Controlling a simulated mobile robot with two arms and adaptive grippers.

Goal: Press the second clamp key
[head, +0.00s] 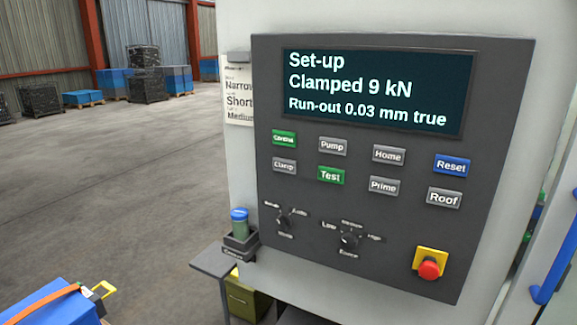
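A dark control panel (385,268) fills the middle and right of the head view. Its screen (375,92) reads "Set-up", "Clamped 9 kN" and "Run-out 0.03 mm true". One grey key reads "Clamp" (284,165), at the left of the lower key row. I see no other key with that word. Above it is a green key (284,138), its small label seeming to read "Control". The green "Test" key (331,175) is to its right. Neither of my grippers is in view.
Other keys are Pump (332,146), Home (389,155), Prime (384,186), blue Reset (452,164) and Roof (444,198). Two rotary knobs and a red stop button (429,268) sit below. A blue-capped cylinder (239,220) stands in a holder left of the panel. Floor further left is open.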

